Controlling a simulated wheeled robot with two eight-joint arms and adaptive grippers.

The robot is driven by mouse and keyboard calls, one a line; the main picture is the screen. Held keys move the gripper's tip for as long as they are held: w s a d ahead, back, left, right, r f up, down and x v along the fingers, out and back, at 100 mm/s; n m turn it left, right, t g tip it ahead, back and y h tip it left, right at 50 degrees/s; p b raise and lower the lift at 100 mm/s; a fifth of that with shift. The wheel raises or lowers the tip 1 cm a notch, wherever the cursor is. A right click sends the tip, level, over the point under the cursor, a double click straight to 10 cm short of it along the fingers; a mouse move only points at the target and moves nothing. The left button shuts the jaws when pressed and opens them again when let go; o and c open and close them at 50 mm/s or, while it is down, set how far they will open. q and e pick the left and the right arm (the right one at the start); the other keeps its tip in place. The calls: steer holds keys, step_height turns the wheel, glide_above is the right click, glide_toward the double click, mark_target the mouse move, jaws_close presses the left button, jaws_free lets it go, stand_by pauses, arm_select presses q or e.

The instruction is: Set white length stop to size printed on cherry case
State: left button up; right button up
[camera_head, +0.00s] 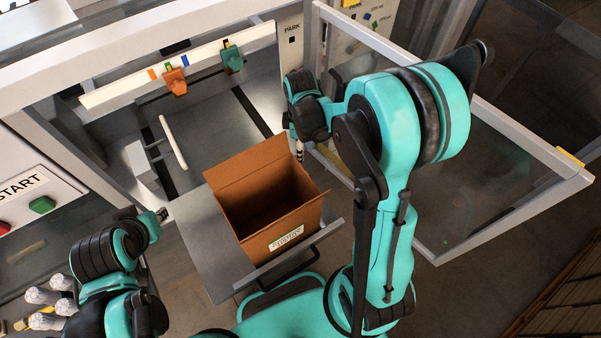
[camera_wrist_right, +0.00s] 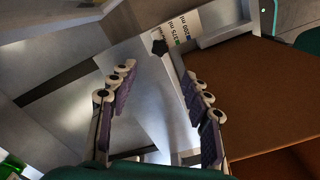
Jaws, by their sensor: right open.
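A cherry-brown cardboard case (camera_head: 268,195) stands open and apparently empty on a grey tray, with a pale printed label (camera_head: 286,238) on its front; the label is too small to read. A white bar (camera_head: 173,142), which looks like the white length stop, stands tilted in the machine bay beside a dark slot. My right gripper (camera_head: 298,150) is at the case's back right corner, away from the bar. In the right wrist view (camera_wrist_right: 160,110) its two fingers are spread with nothing between them. The case (camera_wrist_right: 262,95) fills that view's right side.
A white rail (camera_head: 205,58) behind the bay carries an orange slider (camera_head: 175,82) and a green slider (camera_head: 231,60). The wrist view shows a size strip (camera_wrist_right: 181,32) with ml marks. A framed clear door (camera_head: 490,160) stands open at right. A START panel (camera_head: 35,195) is at left.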

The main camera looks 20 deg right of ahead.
step_height(320, 180, down, 5)
steer(key=b, duration=0.3)
steer(key=shift+r+b, duration=0.1)
steer(key=shift+b, duration=0.3)
step_height(320, 180, down, 8)
steer(key=shift+r+b, duration=0.1)
steer(key=shift+b, duration=1)
